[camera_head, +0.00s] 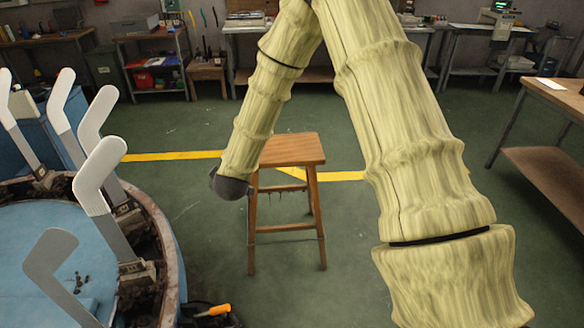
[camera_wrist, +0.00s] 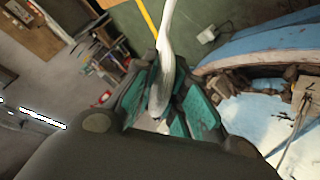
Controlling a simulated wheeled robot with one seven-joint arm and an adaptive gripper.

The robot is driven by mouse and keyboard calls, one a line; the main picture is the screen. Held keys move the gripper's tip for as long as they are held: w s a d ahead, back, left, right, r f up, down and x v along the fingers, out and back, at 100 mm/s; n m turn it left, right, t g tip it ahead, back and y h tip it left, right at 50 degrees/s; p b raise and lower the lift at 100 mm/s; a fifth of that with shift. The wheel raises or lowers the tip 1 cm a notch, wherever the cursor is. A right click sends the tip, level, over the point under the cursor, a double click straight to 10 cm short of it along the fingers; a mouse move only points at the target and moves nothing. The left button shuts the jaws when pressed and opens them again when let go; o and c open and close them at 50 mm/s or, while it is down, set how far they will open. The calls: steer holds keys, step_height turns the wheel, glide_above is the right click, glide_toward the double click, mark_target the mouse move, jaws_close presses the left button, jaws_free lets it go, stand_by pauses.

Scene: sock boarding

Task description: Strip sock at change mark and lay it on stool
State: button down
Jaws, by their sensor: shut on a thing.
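My gripper (camera_wrist: 165,112), with teal-lined fingers, is shut on a long, pale, curved strip in the wrist view that looks like the sock (camera_wrist: 167,40). It runs up and away from between the fingers; any change mark on it cannot be made out. In the head view my gripper and the sock are hidden behind the end of my arm, left of the stool. The wooden stool (camera_head: 292,150) stands on the green floor in the middle, and the visible part of its seat is bare.
At left, a round blue table (camera_head: 45,220) carries several upright foot-shaped boards (camera_head: 100,175) on its rim, close to my arm. An orange-handled tool (camera_head: 218,310) lies at its foot. A wooden bench (camera_head: 550,95) stands at right. Open floor surrounds the stool.

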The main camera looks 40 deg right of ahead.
steer(key=w+d+f+n+t+h+b, duration=0.1)
steer(key=w+d+f+n+h+b, duration=0.25)
steer(key=d, duration=0.75)
steer(key=w+d+f+t+h+b, duration=0.1)
steer(key=w+d+f+h+b, duration=0.2)
steer(key=d+b, duration=0.6)
steer(key=w+d+f+n+t+h+b, duration=0.1)
steer(key=w+d+f+n+h+b, duration=0.25)
steer(key=d, duration=1.05)
step_height(320, 180, down, 6)
steer(key=s+m+y+b, duration=0.1)
steer(key=b, duration=0.4)
steer(key=shift+a+b, duration=0.2)
steer(key=shift+b, duration=0.1)
steer(key=shift+s+p, duration=0.1)
steer(key=shift+p, duration=0.5)
steer(key=c, duration=1.4)
jaws_free()
steer(key=v, duration=1.2)
steer(key=shift+d+f, duration=0.1)
steer(key=shift+f, duration=0.15)
